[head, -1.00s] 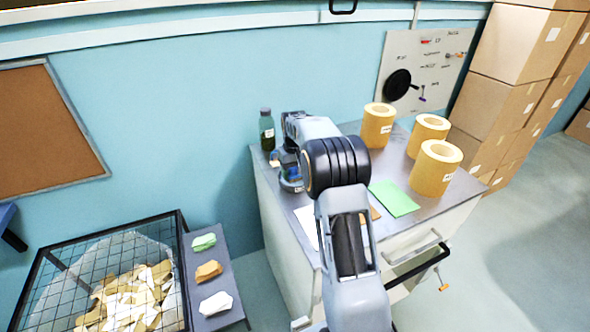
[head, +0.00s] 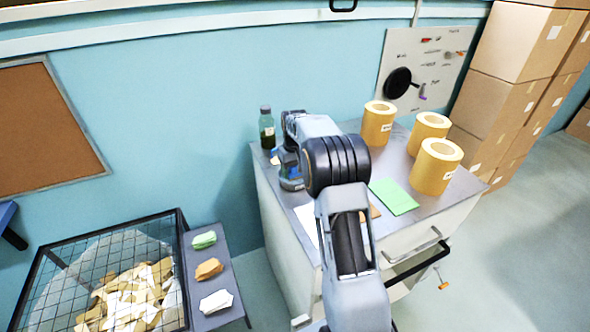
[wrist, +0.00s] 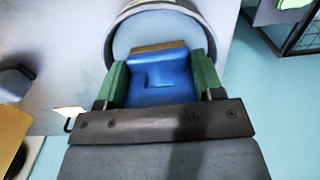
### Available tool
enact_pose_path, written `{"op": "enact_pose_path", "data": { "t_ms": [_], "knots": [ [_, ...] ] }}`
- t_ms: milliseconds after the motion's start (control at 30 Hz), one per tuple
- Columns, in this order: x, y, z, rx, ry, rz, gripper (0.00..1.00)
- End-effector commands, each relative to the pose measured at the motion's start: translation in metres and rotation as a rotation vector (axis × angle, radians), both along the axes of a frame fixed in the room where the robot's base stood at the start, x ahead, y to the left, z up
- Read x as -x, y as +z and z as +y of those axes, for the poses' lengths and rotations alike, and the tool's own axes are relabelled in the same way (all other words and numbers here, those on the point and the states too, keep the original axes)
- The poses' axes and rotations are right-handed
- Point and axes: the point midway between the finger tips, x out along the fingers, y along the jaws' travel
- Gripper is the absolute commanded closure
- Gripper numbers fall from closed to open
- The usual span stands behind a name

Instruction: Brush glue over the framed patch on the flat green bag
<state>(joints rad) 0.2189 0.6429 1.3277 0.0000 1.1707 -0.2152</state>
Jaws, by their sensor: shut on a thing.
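The flat green bag (head: 393,197) lies on the cabinet top, right of my arm. Its framed patch cannot be made out at this size. My gripper (wrist: 161,76) has green fingertips and is shut on the blue brush (wrist: 158,83). The brush's tan end (wrist: 158,46) points down over the round glue pot (wrist: 122,42). In the head view the pot (head: 291,184) stands near the cabinet's left edge, directly under my gripper (head: 287,160). Whether the bristles touch glue cannot be told.
A dark green bottle (head: 267,130) stands behind the pot. Yellow paper rolls (head: 436,167) stand at the back and right of the cabinet top (head: 408,180). A white sheet (head: 307,220) and a brown one (head: 375,211) lie beside the green bag, partly behind my arm.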

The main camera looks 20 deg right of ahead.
Motion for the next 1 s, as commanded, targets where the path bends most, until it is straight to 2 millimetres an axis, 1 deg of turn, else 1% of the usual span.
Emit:
{"op": "enact_pose_path", "data": {
  "t_ms": [600,1000],
  "knots": [
    [0.0000,-0.0080,0.0000,0.000,0.000,0.000,0.58],
    [0.0000,-0.0077,0.0001,0.000,0.000,0.000,0.58]
  ]
}}
